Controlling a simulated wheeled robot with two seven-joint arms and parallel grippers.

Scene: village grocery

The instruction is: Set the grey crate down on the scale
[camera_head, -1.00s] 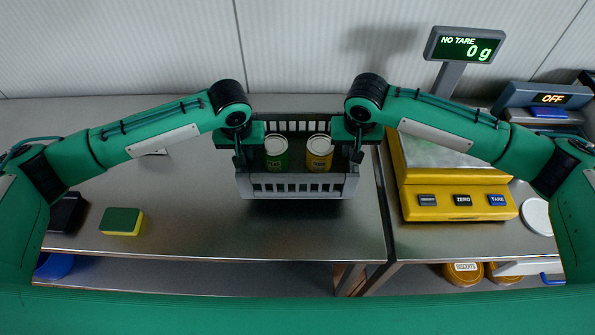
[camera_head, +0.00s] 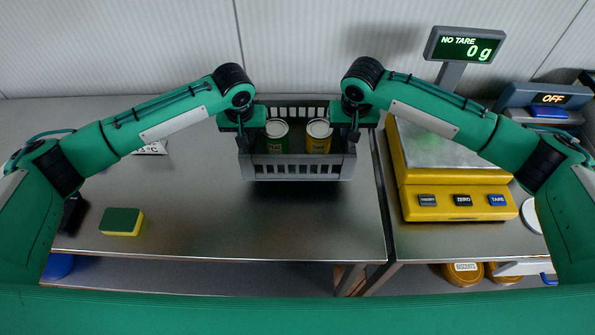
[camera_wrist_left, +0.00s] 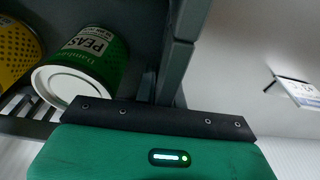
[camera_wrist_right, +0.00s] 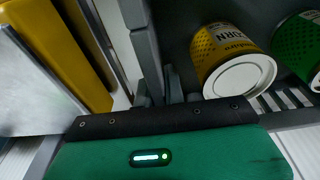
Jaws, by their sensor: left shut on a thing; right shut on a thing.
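The grey crate (camera_head: 297,169) is held level between my two grippers, above the steel counter left of the scale. It holds a green can of peas (camera_head: 275,136) and a yellow can of corn (camera_head: 318,136). My left gripper (camera_head: 243,140) is shut on the crate's left wall, and my right gripper (camera_head: 353,135) is shut on its right wall. The peas can shows in the left wrist view (camera_wrist_left: 85,65) and the corn can in the right wrist view (camera_wrist_right: 235,60). The yellow scale (camera_head: 450,195) stands right of the crate; its steel plate (camera_head: 440,150) is partly hidden by my right arm.
The scale's display (camera_head: 465,46) on a post reads NO TARE, 0 g. A second device (camera_head: 545,97) showing OFF stands at the far right. A sponge (camera_head: 122,222) lies on the left counter. A gap separates the two counters. The counter in front of the crate is clear.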

